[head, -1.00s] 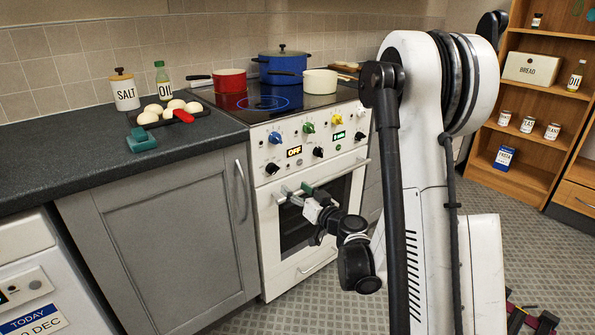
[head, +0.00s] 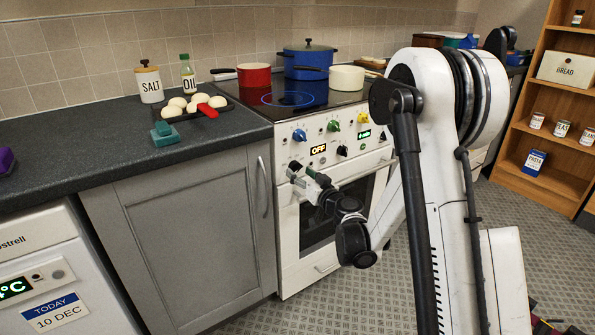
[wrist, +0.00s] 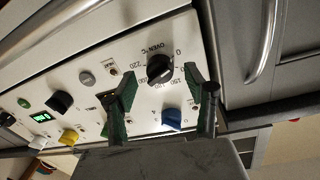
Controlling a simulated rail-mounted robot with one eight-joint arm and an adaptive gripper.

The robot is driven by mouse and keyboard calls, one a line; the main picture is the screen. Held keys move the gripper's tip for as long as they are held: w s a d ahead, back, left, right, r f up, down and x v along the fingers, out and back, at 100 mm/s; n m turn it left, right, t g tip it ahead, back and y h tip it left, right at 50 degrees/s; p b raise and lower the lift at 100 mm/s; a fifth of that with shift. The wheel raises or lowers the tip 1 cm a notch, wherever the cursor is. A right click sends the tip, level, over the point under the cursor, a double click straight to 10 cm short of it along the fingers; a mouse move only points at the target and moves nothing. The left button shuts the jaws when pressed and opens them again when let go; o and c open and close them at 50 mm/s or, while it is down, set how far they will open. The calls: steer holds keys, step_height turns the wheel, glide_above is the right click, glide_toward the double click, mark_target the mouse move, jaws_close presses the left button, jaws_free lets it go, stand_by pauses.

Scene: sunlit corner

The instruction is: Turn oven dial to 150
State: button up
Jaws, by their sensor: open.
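The oven dial is a black knob (wrist: 160,69) beside the words "OVEN °C" in the wrist view, with a printed ring of numbers, partly too small to read. Its pointer setting is not clear. In the head view the dial (head: 295,166) is at the left of the white oven's panel, below a display reading "OFF" (head: 318,149). My gripper (head: 306,175) is open in front of the dial. In the wrist view the green-padded fingers (wrist: 160,76) stand on either side of it; I cannot tell whether they touch it.
A blue knob (wrist: 172,118), a yellow knob (wrist: 69,137) and another black knob (wrist: 60,102) share the panel. A cabinet handle (wrist: 265,45) sticks out close to the dial. A blue pot (head: 308,62), red pan (head: 254,75) and cream pan (head: 346,78) stand on the hob.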

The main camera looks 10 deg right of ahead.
steer(key=shift+x, duration=1)
steer(key=c, duration=1.1)
steer(key=shift+c, duration=0.2)
